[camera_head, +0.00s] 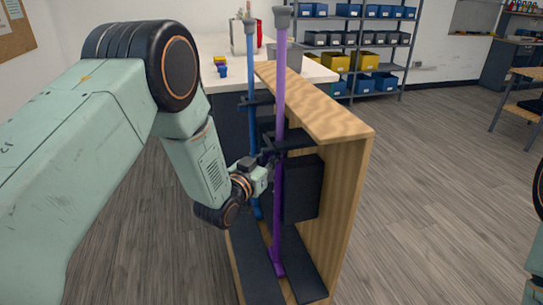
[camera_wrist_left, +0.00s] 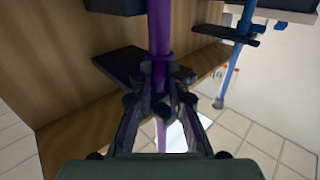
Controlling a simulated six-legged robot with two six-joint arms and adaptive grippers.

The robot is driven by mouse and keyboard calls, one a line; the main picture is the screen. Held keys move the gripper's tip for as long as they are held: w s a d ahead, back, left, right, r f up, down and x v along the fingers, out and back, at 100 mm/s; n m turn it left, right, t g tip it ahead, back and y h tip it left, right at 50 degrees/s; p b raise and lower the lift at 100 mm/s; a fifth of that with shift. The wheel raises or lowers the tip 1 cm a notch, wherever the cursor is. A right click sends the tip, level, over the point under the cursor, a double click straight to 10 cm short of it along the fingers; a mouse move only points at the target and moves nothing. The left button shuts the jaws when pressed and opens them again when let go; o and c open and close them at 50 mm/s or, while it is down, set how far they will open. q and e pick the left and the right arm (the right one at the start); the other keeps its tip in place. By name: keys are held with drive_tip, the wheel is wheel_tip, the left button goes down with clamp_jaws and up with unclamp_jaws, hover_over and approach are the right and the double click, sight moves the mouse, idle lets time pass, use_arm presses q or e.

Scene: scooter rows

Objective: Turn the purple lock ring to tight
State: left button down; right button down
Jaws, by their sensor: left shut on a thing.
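A purple scooter pole (camera_head: 280,90) stands upright in a wooden rack, its grey-topped end high and its purple foot low. My left gripper (camera_head: 270,166) is at the pole about halfway up, just below a black bracket (camera_head: 290,140). In the left wrist view the left gripper (camera_wrist_left: 160,95) is shut around the purple lock ring (camera_wrist_left: 160,57), whose edge shows just beyond the fingers. The fingers hide most of the ring, and I cannot read any mark on it. My right gripper is out of view.
A blue pole (camera_head: 251,70) stands close on the left, and also shows in the left wrist view (camera_wrist_left: 236,60). The wooden rack (camera_head: 345,190) has a side panel right of the purple pole. A white table (camera_head: 315,72) is behind. Open floor (camera_head: 440,190) lies right.

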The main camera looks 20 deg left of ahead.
use_arm(q)
drive_tip(key=m+h, duration=0.2)
drive_tip(key=a+g+h, duration=0.1)
drive_tip(key=shift+w+a+r+m+h, duration=0.1)
drive_tip(key=shift+w+r+m+h, duration=0.2)
drive_tip(key=shift+m+h, duration=0.1)
drive_tip(key=shift+w+a+m+g+h+b, duration=0.1)
drive_tip(key=shift+m+g+h+b, duration=0.1)
drive_tip(key=shift+m+g+h, duration=0.3)
drive_tip(key=shift+w+a+m+g+h+b, duration=0.1)
drive_tip(key=shift+m+g+h+b, duration=0.1)
drive_tip(key=shift+h, duration=0.5)
drive_tip(key=shift+w+a+f+m+g+h+b, duration=0.1)
drive_tip(key=shift+m+g+h+b, duration=0.15)
drive_tip(key=shift+m+g+h, duration=0.3)
drive_tip(key=shift+w+a+f+m+g+h+b, duration=0.1)
drive_tip(key=shift+m+g+h+b, duration=0.2)
drive_tip(key=shift+m+h, duration=0.3)
drive_tip(key=shift+w+a+m+g+h+b, duration=0.1)
drive_tip(key=shift+m+g+h+b, duration=0.3)
drive_tip(key=shift+m+g+h, duration=0.3)
drive_tip(key=shift+w+a+m+g+h+b, duration=0.1)
drive_tip(key=shift+m+g+h+b, duration=0.4)
drive_tip(key=shift+g, duration=0.35)
drive_tip(key=shift+d+r, duration=0.1)
drive_tip(key=c, duration=1.6)
unclamp_jaws()
drive_tip(key=shift+o, duration=1.4)
drive_tip(key=shift+w+d, duration=0.1)
drive_tip(key=shift+d, duration=0.05)
